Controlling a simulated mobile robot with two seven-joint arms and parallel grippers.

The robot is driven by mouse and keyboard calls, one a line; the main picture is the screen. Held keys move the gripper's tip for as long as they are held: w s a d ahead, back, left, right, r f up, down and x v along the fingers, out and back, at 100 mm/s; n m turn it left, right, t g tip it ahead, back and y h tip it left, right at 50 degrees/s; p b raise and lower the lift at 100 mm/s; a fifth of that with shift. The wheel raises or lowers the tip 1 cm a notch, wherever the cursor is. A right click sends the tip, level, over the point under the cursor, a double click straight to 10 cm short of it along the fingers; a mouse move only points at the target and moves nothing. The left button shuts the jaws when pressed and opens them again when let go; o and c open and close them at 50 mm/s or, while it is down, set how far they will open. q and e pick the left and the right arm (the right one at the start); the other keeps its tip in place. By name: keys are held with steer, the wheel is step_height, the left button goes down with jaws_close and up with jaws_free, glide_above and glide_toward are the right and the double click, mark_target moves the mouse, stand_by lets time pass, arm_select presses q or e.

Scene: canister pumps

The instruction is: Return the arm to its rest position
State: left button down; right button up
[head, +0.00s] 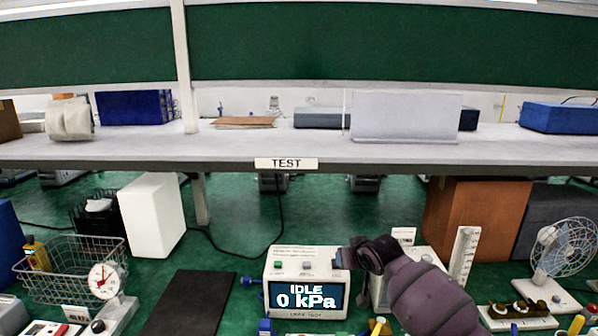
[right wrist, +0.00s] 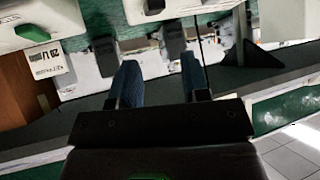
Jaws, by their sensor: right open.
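My right arm (head: 425,292) comes in from the bottom right of the head view. Its gripper (head: 349,255) is in front of the right edge of the white leak tester (head: 285,258), whose screen reads "IDLE 0 kPa". I cannot tell whether they touch. In the right wrist view the gripper (right wrist: 160,84) has its two blue-padded fingers apart, with nothing between them. My left gripper is in neither view.
A wire basket (head: 70,268), a dial gauge (head: 103,280) and a black mat (head: 190,303) lie to the left. A white ruler stand (head: 463,255) and a fan (head: 563,255) stand to the right. A shelf (head: 230,150) labelled "TEST" spans the back.

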steer(key=s+d+f+h, duration=0.1)
steer(key=s+d+f, duration=0.3)
steer(key=s, duration=1)
steer(key=s+d+f+m+t+h, duration=0.1)
steer(key=s+d+f, duration=0.4)
steer(key=s+f, duration=0.4)
steer(key=s+d+f+h, duration=0.1)
steer(key=s+d+f, duration=0.4)
steer(key=s, duration=1.4)
step_height(320, 180, down, 3)
steer(key=shift+s+d+r+m+t, duration=0.2)
steer(key=shift+d+m+t, duration=0.1)
steer(key=shift+t, duration=0.1)
